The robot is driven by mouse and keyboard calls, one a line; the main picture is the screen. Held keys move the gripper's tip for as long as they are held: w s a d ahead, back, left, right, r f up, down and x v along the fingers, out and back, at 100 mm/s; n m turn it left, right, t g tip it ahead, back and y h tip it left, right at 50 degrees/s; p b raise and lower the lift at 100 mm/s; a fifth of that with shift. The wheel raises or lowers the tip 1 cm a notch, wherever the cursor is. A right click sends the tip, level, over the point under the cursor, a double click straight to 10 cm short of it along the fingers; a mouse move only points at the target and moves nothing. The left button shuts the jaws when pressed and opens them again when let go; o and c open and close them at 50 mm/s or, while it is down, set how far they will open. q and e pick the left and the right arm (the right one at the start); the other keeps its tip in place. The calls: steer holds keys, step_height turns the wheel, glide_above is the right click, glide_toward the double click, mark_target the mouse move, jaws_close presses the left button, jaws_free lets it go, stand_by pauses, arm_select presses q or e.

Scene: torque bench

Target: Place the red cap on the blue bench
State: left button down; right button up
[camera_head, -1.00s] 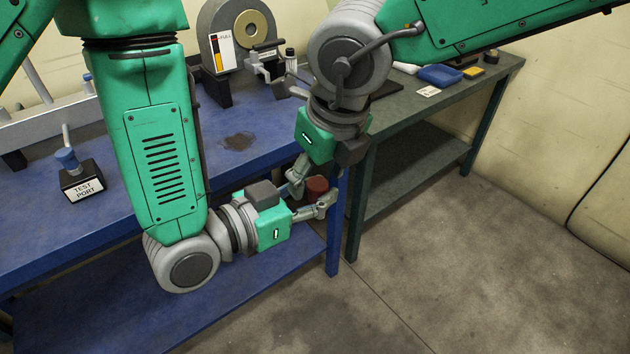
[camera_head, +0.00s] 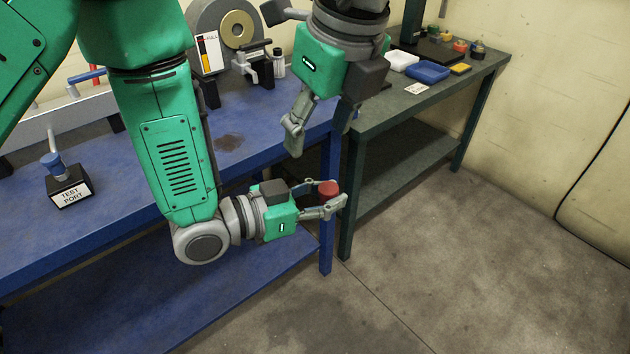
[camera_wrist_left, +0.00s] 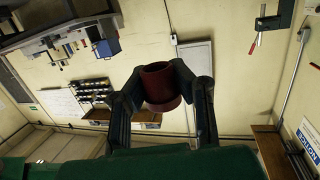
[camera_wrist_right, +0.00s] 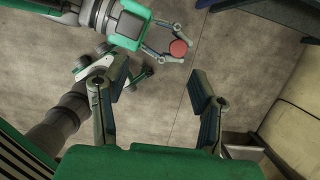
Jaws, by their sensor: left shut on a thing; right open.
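The red cap (camera_head: 328,189) is held between the fingers of my left gripper (camera_head: 325,199), which is shut on it in front of the blue bench's right front corner. The cap also shows as a dark red cylinder in the left wrist view (camera_wrist_left: 160,86) and from above in the right wrist view (camera_wrist_right: 178,48). The blue bench (camera_head: 262,158) fills the left side of the head view, with a lower shelf below. My right gripper (camera_head: 290,80) is above the bench's right end, open and empty. In the right wrist view its fingers (camera_wrist_right: 155,100) are wide apart.
A test port block (camera_head: 69,192) and a gauge with a round disc (camera_head: 239,30) stand on the blue bench. A dark stain marks its top. A green bench (camera_head: 385,118) to the right carries a blue tray (camera_head: 428,71), a white tray and small coloured items.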

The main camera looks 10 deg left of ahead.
mark_target(333, 188)
steer(key=w+f+n, duration=0.1)
steer(key=n, duration=0.6)
steer(key=w+f+n+h, duration=0.1)
steer(key=n, duration=0.6)
steer(key=w+d+f+n+h, duration=0.1)
steer(key=f+n, duration=0.1)
steer(key=n, duration=0.9)
steer(key=shift+w+d+f+n+h, duration=0.1)
steer(key=shift+w+f+n+h, duration=0.2)
steer(key=shift+n, duration=0.1)
steer(key=n, duration=0.4)
steer(key=shift+w+d+f+n+h, duration=0.15)
steer(key=shift+w+f+n+h, duration=0.15)
steer(key=shift+f+n, duration=0.1)
steer(key=shift+f, duration=0.45)
arm_select(q)
steer(key=shift+w+d+f+m+g+h, duration=0.7)
steer(key=shift+w+d+f+m+g, duration=0.25)
steer(key=shift+d+f+g, duration=0.2)
arm_select(e)
step_height(333, 188, down, 11)
steer(key=w+d, duration=0.1)
steer(key=shift+w, duration=0.35)
